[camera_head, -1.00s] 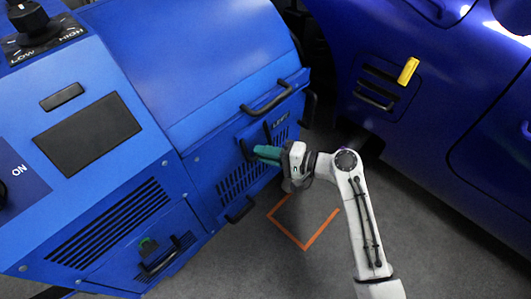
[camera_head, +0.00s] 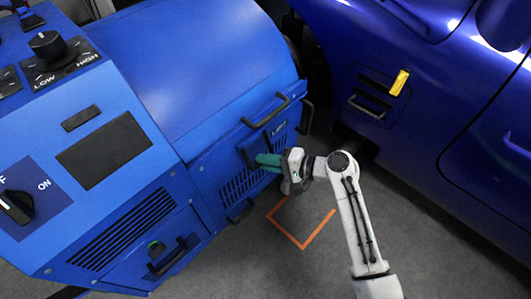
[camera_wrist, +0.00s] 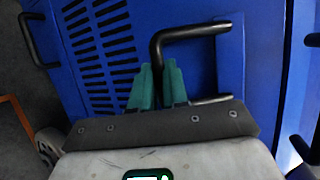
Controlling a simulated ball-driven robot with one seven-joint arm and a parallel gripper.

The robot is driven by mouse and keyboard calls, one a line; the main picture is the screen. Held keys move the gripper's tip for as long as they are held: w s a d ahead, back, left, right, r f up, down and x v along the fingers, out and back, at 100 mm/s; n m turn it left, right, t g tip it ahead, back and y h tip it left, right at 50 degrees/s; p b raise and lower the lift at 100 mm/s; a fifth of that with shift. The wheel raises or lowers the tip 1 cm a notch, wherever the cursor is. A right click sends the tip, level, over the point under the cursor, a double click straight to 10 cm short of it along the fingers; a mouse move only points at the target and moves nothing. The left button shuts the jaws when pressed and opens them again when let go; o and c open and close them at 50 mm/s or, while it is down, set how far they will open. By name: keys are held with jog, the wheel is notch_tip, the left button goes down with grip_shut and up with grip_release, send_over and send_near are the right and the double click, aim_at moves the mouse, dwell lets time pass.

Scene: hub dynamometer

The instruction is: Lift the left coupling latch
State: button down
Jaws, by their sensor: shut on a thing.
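The left coupling latch appears to be the black bar handle (camera_wrist: 192,30) on the blue machine's side panel. Its raised bar runs between my gripper's two teal fingers in the wrist view. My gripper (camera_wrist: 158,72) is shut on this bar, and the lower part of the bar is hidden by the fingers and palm. In the head view my gripper (camera_head: 262,160) meets the machine's front right side from the right. The latch (camera_head: 246,158) shows there only as a small dark piece beside the fingertips. A small label above it is too blurred to read surely.
The blue machine (camera_head: 200,60) fills the left, with another black handle (camera_head: 266,110) above my gripper and one (camera_head: 240,211) below. A blue car (camera_head: 440,110) with a yellow lever (camera_head: 399,82) stands at right. Grey floor with an orange corner mark (camera_head: 300,245) lies between.

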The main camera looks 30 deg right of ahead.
jog(key=s+r+m+g+h+p, duration=0.1)
jog(key=g+p, duration=0.4)
jog(key=p, duration=0.8)
jog(key=s+d+r+m+g+h+p, duration=0.1)
jog(key=r+p, duration=0.5)
jog(key=p, duration=0.7)
jog(key=s+g+h, duration=0.1)
jog(key=g+h, duration=0.1)
jog(key=g, duration=0.1)
jog(key=shift+r+m+g+h, duration=0.25)
jog(key=shift+m+g+h, duration=0.05)
jog(key=shift+g, duration=0.1)
jog(key=shift+s, duration=0.15)
jog(key=c, duration=1.1)
grip_release()
